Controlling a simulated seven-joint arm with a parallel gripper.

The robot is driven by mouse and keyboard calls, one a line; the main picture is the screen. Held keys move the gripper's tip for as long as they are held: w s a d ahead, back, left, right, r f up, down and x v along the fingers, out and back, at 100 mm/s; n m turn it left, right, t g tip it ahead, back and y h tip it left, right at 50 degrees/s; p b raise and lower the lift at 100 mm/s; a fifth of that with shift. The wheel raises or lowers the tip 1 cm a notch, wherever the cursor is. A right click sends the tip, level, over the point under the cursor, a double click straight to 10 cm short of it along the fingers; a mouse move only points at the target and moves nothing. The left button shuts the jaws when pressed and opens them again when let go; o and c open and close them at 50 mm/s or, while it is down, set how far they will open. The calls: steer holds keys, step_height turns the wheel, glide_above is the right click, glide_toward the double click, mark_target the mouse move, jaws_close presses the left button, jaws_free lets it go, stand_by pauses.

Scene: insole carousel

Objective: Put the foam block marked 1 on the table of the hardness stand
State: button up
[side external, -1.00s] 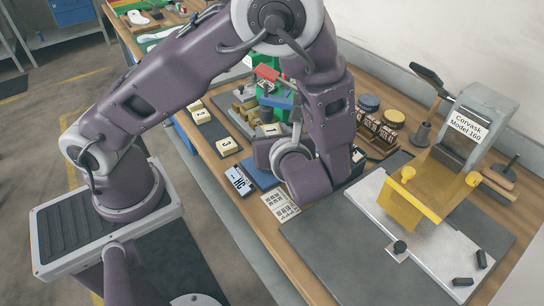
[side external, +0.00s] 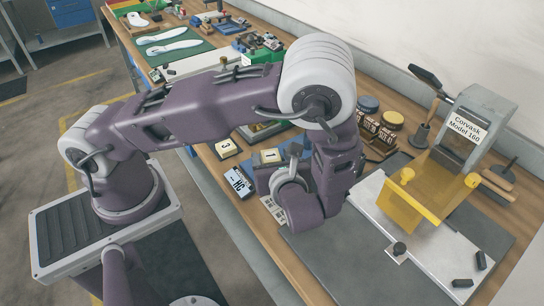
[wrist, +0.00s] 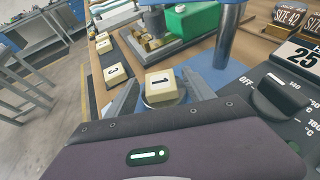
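The block also shows in the side view (side external: 270,157), above the blue base of the hardness stand (side external: 264,179). The stand's blue base (wrist: 214,76) and metal column (wrist: 230,35) are to the right of the block in the wrist view. My gripper (wrist: 163,78) is open around the block, with a gap visible on each side. My wrist hides part of the stand in the side view.
The foam block marked 3 (wrist: 114,71) lies on a dark strip to the left. A dial box with a black knob (wrist: 282,95) is close on the right. A green-topped device (wrist: 195,20) stands behind. The yellow-guarded Corvask machine (side external: 430,190) is at the right.

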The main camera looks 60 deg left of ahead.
steer(key=shift+r, duration=0.1)
steer(key=v, duration=1.2)
steer(key=s+a+r+n+h, duration=0.3)
steer(key=s+r+n+h, duration=0.3)
steer(key=r+n, duration=0.3)
steer(key=s+a+r+n+h, duration=0.4)
steer(key=s+r+n+h, duration=0.2)
steer(key=r+n, duration=0.4)
steer(key=n, duration=0.3)
steer(key=shift+r+t+h, duration=0.3)
steer(key=shift+c, duration=0.2)
